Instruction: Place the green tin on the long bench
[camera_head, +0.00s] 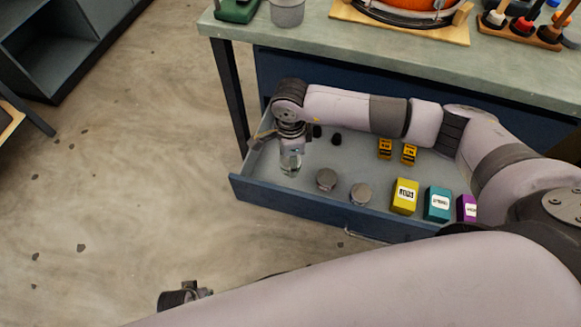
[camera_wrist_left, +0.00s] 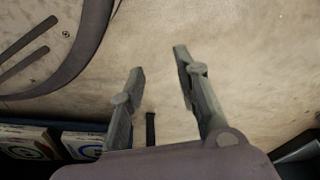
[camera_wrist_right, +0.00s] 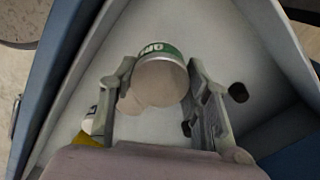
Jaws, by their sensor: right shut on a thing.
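My right gripper (camera_head: 290,147) is in the left part of the open drawer, shut on the green tin (camera_head: 290,164). In the right wrist view the tin's green label band and pale round end (camera_wrist_right: 160,82) show between the fingers. I cannot tell whether the tin touches the drawer floor. The long bench (camera_head: 420,52) has a grey-green top and stands behind and above the drawer. My left gripper (camera_wrist_left: 158,75) is open and empty over the floor. Only a small dark part of it shows low in the head view.
The blue drawer (camera_head: 290,197) holds round grey tins (camera_head: 360,193), a yellow box (camera_head: 404,196), a teal box (camera_head: 438,204), a purple box (camera_head: 467,208) and orange-black boxes (camera_head: 385,148). A grey cup (camera_head: 287,13), a drum (camera_head: 400,8) and a mallet rack (camera_head: 520,30) stand on the bench. The bench's front strip is clear.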

